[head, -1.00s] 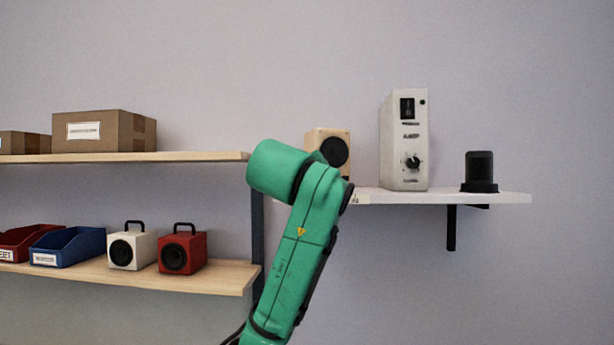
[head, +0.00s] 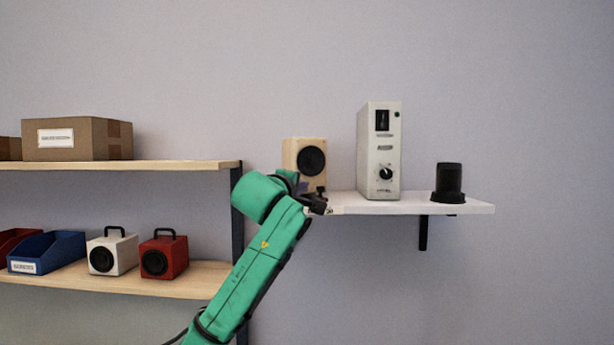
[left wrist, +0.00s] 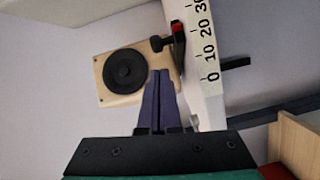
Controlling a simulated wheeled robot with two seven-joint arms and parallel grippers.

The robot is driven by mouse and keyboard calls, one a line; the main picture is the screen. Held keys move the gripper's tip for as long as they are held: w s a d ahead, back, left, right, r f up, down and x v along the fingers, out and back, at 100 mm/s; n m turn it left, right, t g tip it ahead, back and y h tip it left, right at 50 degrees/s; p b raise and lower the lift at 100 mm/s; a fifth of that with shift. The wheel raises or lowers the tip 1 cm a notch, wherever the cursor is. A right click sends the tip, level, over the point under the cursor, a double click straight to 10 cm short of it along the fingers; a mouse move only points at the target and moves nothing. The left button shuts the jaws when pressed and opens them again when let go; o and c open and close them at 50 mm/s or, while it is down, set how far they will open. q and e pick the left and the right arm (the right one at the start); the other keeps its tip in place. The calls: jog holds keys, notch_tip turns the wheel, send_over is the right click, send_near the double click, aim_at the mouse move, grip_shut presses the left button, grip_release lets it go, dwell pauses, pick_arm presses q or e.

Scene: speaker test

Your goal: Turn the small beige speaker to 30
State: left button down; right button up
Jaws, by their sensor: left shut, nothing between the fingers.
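The small beige speaker (head: 292,153) with a round black cone stands at the left end of the white wall shelf (head: 440,207). In the left wrist view the speaker (left wrist: 105,95) shows turned on its side. A black knob and a red-marked piece (left wrist: 178,28) sit between it and the shelf's edge scale (left wrist: 207,95), which reads 0 to 30. The red mark appears near 20. My left gripper (left wrist: 158,73) is shut and empty, its dark purple fingers pointing at the speaker's lower front. In the head view the gripper (head: 304,187) is mostly hidden by my green arm. My right gripper is not in view.
A tall white box with a dial (head: 378,140) and a black cylinder (head: 449,182) stand further right on the shelf. The wooden shelves (head: 150,165) at left hold a cardboard box (head: 90,139), bins, a white speaker (head: 125,252) and a red speaker (head: 176,258).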

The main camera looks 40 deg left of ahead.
pick_arm(q)
jog(key=shift+w+d, duration=0.4)
jog(key=shift+d, duration=0.2)
jog(key=shift+f, duration=0.15)
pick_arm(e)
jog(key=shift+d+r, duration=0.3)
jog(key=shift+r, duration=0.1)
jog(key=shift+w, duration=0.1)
pick_arm(q)
jog(key=shift+w+d+f+n+y+b, duration=0.15)
jog(key=shift+w+d+n+y+b, duration=0.1)
jog(key=shift+w+n+y+b, duration=0.1)
jog(key=shift+w+d+g+y, duration=0.25)
jog(key=shift+w+d+g, duration=0.05)
jog(key=shift+w+d, duration=0.1)
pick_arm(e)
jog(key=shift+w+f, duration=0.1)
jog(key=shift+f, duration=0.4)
pick_arm(q)
jog(key=shift+s, duration=0.2)
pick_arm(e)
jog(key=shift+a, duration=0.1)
